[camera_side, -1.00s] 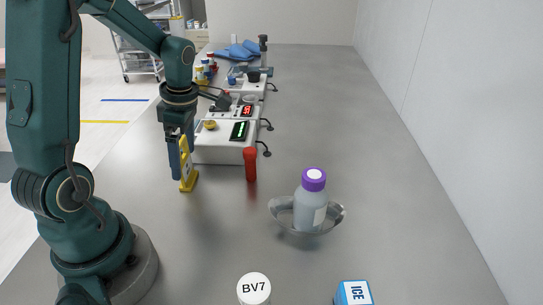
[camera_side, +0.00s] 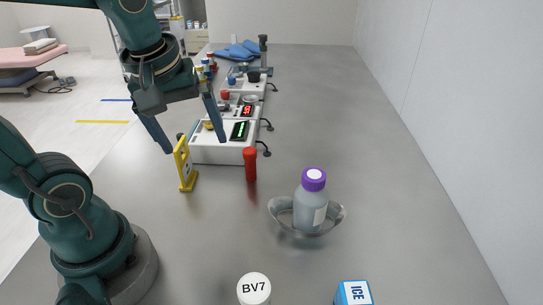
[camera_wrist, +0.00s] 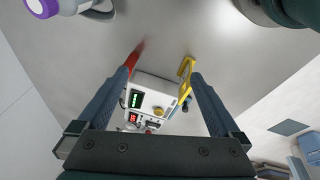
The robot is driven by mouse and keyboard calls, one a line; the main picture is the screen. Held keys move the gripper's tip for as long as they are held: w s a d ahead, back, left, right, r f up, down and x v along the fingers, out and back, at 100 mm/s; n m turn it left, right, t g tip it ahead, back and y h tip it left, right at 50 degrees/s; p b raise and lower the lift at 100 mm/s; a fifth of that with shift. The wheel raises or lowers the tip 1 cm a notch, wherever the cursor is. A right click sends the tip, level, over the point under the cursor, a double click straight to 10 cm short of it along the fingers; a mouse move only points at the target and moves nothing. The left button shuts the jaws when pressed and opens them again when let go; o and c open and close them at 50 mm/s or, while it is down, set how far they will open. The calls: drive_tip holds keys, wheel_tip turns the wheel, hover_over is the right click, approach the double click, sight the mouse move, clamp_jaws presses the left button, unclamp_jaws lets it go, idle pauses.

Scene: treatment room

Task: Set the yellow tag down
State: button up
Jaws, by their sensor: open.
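The yellow tag (camera_side: 184,165) stands upright on its foot on the grey table, left of a red tube, in the side view. Nothing is held between the fingers. The fingertips also show in the wrist view (camera_wrist: 160,73).
The red tube (camera_side: 250,165) stands right of the tag. White devices (camera_side: 224,150) with displays stand behind. A metal bowl (camera_side: 280,211) holds a purple-capped bottle (camera_side: 311,200). A BV7 jar (camera_side: 254,289) and an ICE box (camera_side: 354,293) are at the front. The right side of the table is clear.

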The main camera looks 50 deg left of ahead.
drive_tip(key=s+d+m+t+h, duration=0.1)
drive_tip(key=d+m, duration=0.4)
drive_tip(key=m, duration=0.6)
drive_tip(key=shift+s+d+f+t, duration=0.15)
drive_tip(key=shift+s+t, duration=0.65)
drive_tip(key=shift+s, duration=0.45)
